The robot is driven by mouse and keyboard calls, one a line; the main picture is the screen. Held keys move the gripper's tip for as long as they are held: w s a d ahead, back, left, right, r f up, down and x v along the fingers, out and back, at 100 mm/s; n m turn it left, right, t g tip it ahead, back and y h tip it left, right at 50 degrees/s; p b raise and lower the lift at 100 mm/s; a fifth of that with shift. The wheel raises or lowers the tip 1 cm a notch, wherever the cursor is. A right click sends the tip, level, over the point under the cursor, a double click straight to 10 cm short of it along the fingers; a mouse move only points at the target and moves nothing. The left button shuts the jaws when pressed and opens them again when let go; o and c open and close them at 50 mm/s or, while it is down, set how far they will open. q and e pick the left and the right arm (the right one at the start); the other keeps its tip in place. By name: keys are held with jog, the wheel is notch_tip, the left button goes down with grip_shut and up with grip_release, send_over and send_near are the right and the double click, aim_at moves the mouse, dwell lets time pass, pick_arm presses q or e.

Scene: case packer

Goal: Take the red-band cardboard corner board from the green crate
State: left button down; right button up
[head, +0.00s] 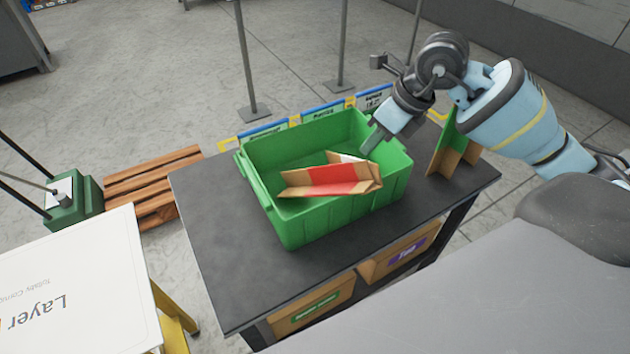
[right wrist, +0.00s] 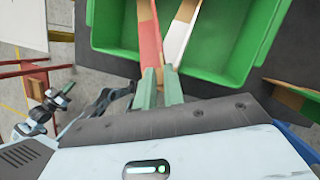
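The green crate (head: 328,222) stands on a dark table. The red-band cardboard corner board (head: 328,180) leans across inside it, its near right end raised by the crate's right side. A white-band board (head: 348,158) shows just behind it. In the right wrist view, the red-band board (right wrist: 149,42) and the white-band board (right wrist: 180,36) lie side by side. My right gripper (head: 371,141) reaches down at the crate's far right side; its pale green fingers (right wrist: 160,88) look slightly apart, at the boards' near ends. I see no clear grip on either board. My left gripper is not seen in the head view.
A green-band corner board (head: 448,150) stands on the table right of the crate. Blue-edged labels (head: 327,114) line the table's back edge. A wooden pallet (head: 150,178) lies left on the floor. The table's front left is clear.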

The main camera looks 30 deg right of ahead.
aim_at(355, 163)
jog(key=shift+x, duration=3.95)
jog(key=shift+d, duration=0.15)
grip_shut()
